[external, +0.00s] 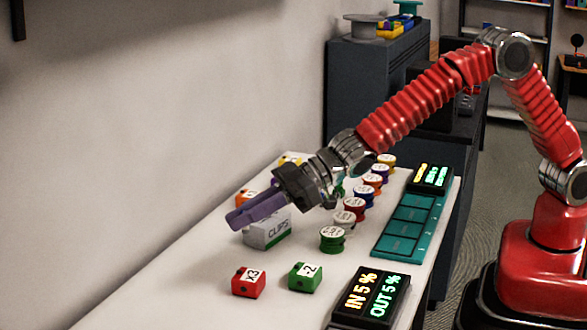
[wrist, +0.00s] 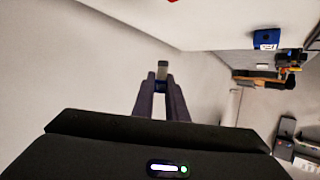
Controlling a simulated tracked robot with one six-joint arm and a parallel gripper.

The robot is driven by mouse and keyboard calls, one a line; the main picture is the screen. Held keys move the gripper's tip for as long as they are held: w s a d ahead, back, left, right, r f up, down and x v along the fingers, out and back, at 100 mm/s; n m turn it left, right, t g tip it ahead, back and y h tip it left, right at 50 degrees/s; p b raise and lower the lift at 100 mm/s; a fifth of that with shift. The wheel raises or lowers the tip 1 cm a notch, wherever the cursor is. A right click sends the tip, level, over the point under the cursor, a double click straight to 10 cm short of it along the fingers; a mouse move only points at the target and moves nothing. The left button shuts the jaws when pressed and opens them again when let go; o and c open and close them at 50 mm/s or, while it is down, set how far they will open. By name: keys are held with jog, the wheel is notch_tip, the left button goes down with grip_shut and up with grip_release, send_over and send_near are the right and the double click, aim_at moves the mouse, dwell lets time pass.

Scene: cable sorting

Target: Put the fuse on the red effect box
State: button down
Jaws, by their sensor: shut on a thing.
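My gripper (external: 238,217) is in the air at the left side of the table in the external view, its purple fingers pointing left. In the wrist view my gripper (wrist: 160,84) is shut on a small grey and blue piece, which I take to be the fuse (wrist: 162,68). Its grey end sticks out past the fingertips; in the external view I cannot make it out. The red effect box (external: 248,284), labelled x3, sits near the table's front left, nearer the camera than my gripper and apart from it.
A CLIPS box (external: 268,232) stands just under my fingers. A green box (external: 305,278) labelled -2 is right of the red one. An orange box (external: 243,196) is behind my fingers. Several spools (external: 332,239), a teal tray (external: 392,244) and a display (external: 371,297) are to the right.

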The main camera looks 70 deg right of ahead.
send_over(247, 275)
jog(key=shift+f, duration=3.15)
jog(key=shift+f, duration=0.15)
jog(key=shift+f, duration=1.75)
jog(key=c, duration=1.8)
grip_release()
jog(key=shift+o, duration=0.2)
